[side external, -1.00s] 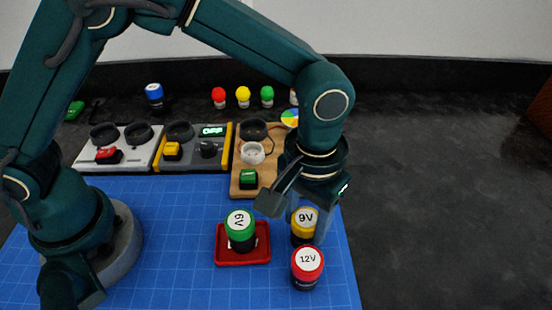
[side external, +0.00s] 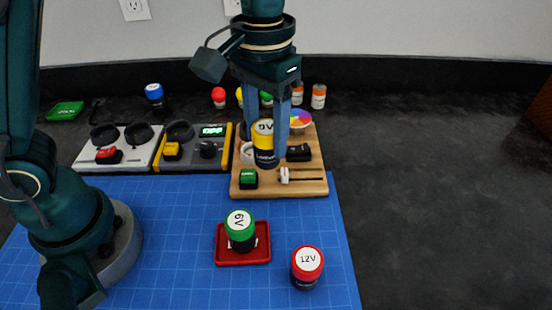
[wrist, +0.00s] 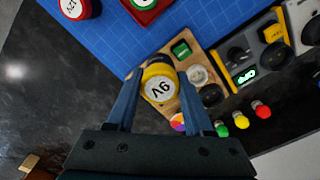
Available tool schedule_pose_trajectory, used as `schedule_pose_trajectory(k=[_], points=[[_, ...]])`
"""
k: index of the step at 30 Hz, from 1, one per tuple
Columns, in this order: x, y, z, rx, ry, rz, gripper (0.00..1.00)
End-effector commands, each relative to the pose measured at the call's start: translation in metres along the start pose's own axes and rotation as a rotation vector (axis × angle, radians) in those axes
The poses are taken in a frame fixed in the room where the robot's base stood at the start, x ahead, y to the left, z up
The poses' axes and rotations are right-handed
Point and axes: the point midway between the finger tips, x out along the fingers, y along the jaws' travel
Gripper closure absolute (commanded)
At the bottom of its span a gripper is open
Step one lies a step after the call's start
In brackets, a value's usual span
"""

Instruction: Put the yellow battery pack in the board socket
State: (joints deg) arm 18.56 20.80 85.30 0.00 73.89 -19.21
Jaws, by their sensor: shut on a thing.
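The yellow battery pack (side external: 264,146), black below with a white 9V label, is held upright between the fingers of my gripper (side external: 274,118). In the wrist view the yellow pack (wrist: 159,84) sits between the two blue fingers of my gripper (wrist: 165,110). It hangs above the wooden board (side external: 290,190). The board carries a white round socket (side external: 245,153), partly hidden behind the pack in the side view. The socket (wrist: 198,75) shows beside the pack in the wrist view. The gap under the pack is hard to judge.
A green 6V pack (side external: 240,230) stands on a red tray (side external: 243,257), and a red 12V pack (side external: 307,267) stands on the blue mat. The board also bears a green switch (side external: 248,179) and a black switch (side external: 299,153). A yellow-grey power unit (side external: 205,162) stands to its left.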

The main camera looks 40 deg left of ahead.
Motion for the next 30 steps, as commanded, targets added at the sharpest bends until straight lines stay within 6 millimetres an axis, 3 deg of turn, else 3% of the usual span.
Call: schedule_pose_trajectory(k=[5,11,19,24,30], points=[[-0.013,-0.014,-0.005,-0.002,0.003,0.001,1.00],[-0.021,-0.033,-0.037,-0.079,0.022,0.006,1.00],[-0.008,-0.104,-0.090,-0.305,0.021,0.004,1.00],[0.003,-0.133,-0.099,-0.385,0.009,0.003,1.00],[0.013,-0.139,-0.098,-0.403,-0.003,0.002,1.00]])
